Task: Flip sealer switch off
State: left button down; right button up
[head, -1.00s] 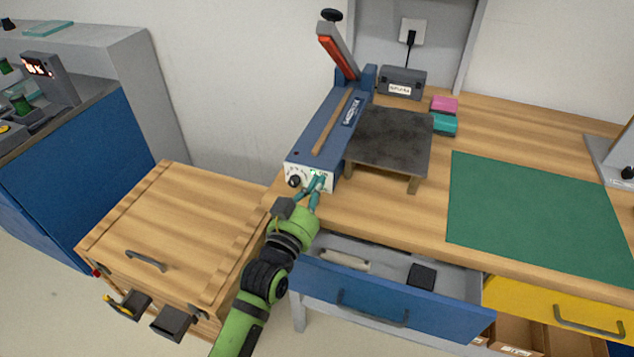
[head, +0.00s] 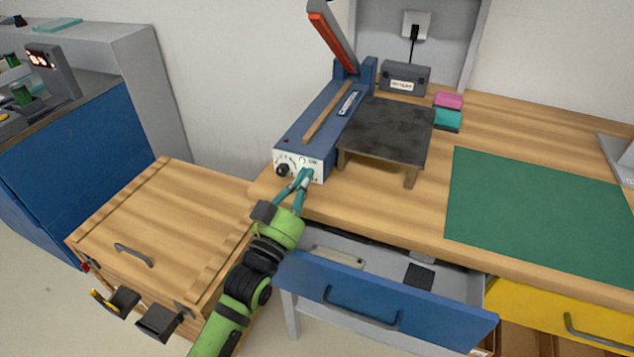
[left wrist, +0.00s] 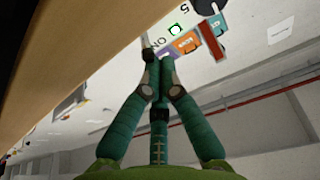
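The sealer (head: 326,130) is a long blue machine on the wooden bench, its red-edged arm (head: 334,38) raised. Contact cannot be told. The switch itself is not clearly visible near the fingers. My right gripper is out of view.
A dark-topped stand (head: 388,130) is right of the sealer. A green mat (head: 535,210) lies farther right. An open blue drawer (head: 390,300) juts out below the bench. A wooden cart (head: 165,225) stands at left.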

pick_arm(q)
jog(key=shift+s+f, duration=0.1)
jog(key=shift+a, duration=0.1)
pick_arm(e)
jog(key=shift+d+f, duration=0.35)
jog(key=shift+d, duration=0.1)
pick_arm(q)
jog(key=shift+f, duration=0.1)
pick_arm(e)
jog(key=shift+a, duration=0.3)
pick_arm(q)
jog(key=shift+f, duration=0.1)
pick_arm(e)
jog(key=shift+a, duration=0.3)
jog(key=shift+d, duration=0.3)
pick_arm(q)
jog(key=shift+r, duration=0.25)
notch_tip(320, 180, up, 10)
jog(key=shift+f, duration=0.2)
